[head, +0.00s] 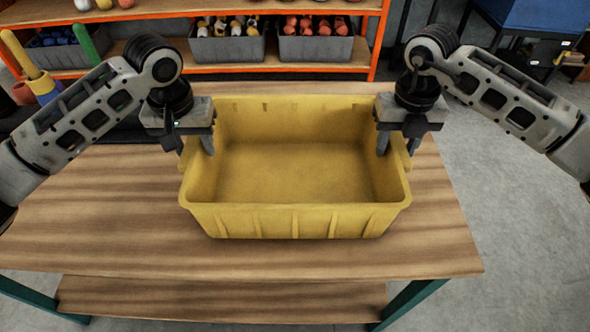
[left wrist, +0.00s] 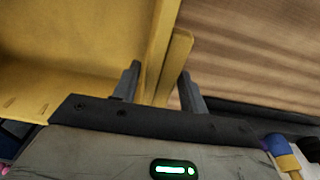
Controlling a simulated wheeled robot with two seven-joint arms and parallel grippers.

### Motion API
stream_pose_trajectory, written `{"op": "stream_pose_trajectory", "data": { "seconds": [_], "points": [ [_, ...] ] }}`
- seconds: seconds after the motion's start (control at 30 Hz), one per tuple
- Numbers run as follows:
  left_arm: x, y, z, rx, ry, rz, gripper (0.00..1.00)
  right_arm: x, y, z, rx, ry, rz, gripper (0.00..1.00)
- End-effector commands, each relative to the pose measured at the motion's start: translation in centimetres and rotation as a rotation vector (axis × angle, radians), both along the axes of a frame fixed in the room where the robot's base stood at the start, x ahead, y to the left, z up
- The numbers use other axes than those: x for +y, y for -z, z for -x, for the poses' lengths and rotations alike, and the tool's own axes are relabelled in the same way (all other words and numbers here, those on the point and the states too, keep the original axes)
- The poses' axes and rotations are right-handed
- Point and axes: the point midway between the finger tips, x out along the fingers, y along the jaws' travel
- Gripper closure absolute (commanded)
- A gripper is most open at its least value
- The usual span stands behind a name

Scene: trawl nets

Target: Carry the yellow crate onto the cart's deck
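The yellow crate (head: 295,220) is empty and sits upright on the wooden workbench (head: 90,215). My left gripper (head: 196,147) is at the crate's left wall with its fingers pointing down. In the left wrist view, its two fingers (left wrist: 160,85) stand apart on either side of the crate's wall (left wrist: 155,40) and side handle, with gaps showing. My right gripper (head: 398,146) is at the right wall, one finger inside and one outside, apart. The right fingers' contact with the wall is hard to see. I cannot identify the cart in these views.
An orange-framed shelf (head: 310,68) with grey bins (head: 228,48) of floats stands behind the bench. A blue-topped unit (head: 530,14) stands at the far right. Colourful items (head: 40,85) are at the left. Grey floor (head: 510,215) is clear to the right.

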Motion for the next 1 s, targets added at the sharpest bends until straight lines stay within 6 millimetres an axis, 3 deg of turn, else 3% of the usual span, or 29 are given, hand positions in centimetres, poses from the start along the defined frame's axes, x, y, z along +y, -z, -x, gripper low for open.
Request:
{"op": "stream_pose_trajectory", "data": {
  "seconds": [0.03,0.13,0.57,1.0],
  "points": [
    [0.0,0.0,0.0,0.000,0.000,0.000,0.71,0.0,0.0,0.0,0.000,0.000,0.000,0.71],
    [0.0,0.0,0.0,0.000,0.000,0.000,0.99,0.0,0.0,0.0,0.000,0.000,0.000,0.99],
    [0.0,-0.6,-0.1,-0.003,0.000,0.001,1.00,0.0,-0.5,0.0,-0.003,0.000,-0.001,1.00],
    [0.0,-4.5,0.0,-0.002,0.001,-0.001,1.00,0.0,-4.5,0.0,-0.002,-0.001,0.001,1.00]
  ]
}}
